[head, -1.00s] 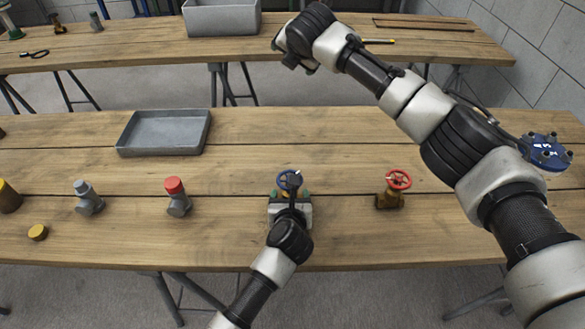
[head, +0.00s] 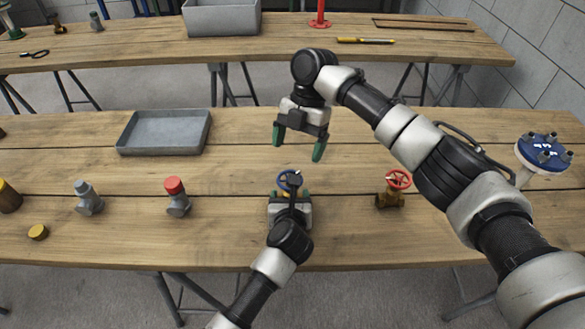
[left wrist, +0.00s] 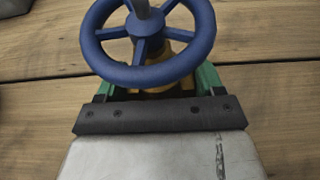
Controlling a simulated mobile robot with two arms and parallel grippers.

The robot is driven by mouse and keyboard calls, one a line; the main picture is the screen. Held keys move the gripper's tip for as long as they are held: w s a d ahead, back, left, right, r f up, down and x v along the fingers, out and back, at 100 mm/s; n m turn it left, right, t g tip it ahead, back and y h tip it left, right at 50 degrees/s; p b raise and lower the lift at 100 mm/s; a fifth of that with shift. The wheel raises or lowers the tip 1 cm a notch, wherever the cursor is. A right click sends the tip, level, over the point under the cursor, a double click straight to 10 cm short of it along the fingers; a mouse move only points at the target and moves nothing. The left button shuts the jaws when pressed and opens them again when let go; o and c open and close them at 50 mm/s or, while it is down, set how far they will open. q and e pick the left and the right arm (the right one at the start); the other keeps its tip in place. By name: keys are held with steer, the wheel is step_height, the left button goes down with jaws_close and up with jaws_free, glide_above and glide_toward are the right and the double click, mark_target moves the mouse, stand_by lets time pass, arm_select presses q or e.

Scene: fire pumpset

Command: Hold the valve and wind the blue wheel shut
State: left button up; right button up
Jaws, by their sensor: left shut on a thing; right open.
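The valve with the blue wheel (head: 289,180) stands on the near table, mostly hidden behind my left gripper in the head view. In the left wrist view the blue wheel (left wrist: 150,45) sits above a brass body (left wrist: 160,85). My left gripper (left wrist: 160,90) is shut on the valve's body below the wheel, a green finger showing at each side. My right gripper (head: 299,148) is open and empty, its green fingers pointing down, above and behind the blue wheel and apart from it.
A brass valve with a red wheel (head: 398,182) stands to the right. A red-capped grey fitting (head: 176,196) and a plain grey fitting (head: 88,198) stand to the left. A grey tray (head: 128,150) lies behind them. Bare wood separates these things.

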mark_target(294, 171)
steer(key=x, duration=0.6)
steer(key=shift+f, duration=0.15)
steer(key=c, duration=0.9)
steer(key=m, duration=0.2)
steer(key=m+t+y, duration=0.1)
steer(key=m, duration=0.1)
steer(key=shift+s+d+m+y, duration=0.1)
steer(key=shift+s+m+y, duration=0.2)
steer(key=shift+m, duration=0.1)
steer(key=shift+c, duration=0.2)
steer(key=shift+w, duration=0.1)
steer(key=o, duration=0.9)
steer(key=shift+o, duration=0.2)
steer(key=v, duration=1.2)
